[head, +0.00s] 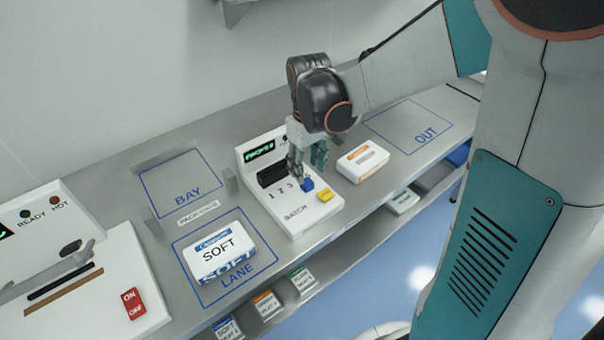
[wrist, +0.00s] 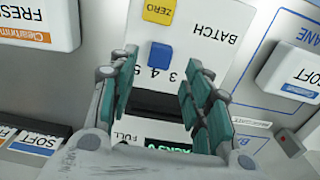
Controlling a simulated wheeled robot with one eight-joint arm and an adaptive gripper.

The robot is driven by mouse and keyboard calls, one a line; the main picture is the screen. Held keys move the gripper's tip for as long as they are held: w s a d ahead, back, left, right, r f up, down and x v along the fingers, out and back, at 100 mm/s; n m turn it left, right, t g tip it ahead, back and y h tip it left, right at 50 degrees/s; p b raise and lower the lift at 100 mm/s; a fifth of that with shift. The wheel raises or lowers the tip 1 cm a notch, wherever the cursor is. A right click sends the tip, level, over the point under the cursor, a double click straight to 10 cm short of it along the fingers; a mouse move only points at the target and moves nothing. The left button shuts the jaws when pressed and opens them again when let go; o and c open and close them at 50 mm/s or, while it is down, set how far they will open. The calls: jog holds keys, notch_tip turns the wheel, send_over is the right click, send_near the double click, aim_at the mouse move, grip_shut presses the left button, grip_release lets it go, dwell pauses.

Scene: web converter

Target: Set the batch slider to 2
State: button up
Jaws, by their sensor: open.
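The batch unit (head: 312,212) is a white box with a printed number row, the word BATCH and a dark display. Its blue slider knob (head: 307,184) sits toward the right end of the row, past the visible 1, 2 and 3. In the wrist view, upside down, the blue knob (wrist: 160,55) is beside the 4 and 5. My gripper (head: 305,163) is open over the unit, close to the knob. In the wrist view its teal fingertips (wrist: 160,62) stand on either side of the knob in the picture; contact cannot be told.
A yellow ZERO button (head: 326,195) sits right of the knob. A white and orange pack (head: 362,161) stands right of the unit. A SOFT pack (head: 217,257) lies in the LANE outline to the left. The BAY (head: 180,180) and OUT (head: 408,126) outlines are empty.

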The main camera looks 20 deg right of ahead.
aim_at(307, 182)
notch_tip(307, 182, down, 5)
jog(key=shift+f+b, duration=0.15)
jog(key=shift+b, duration=0.55)
grip_shut()
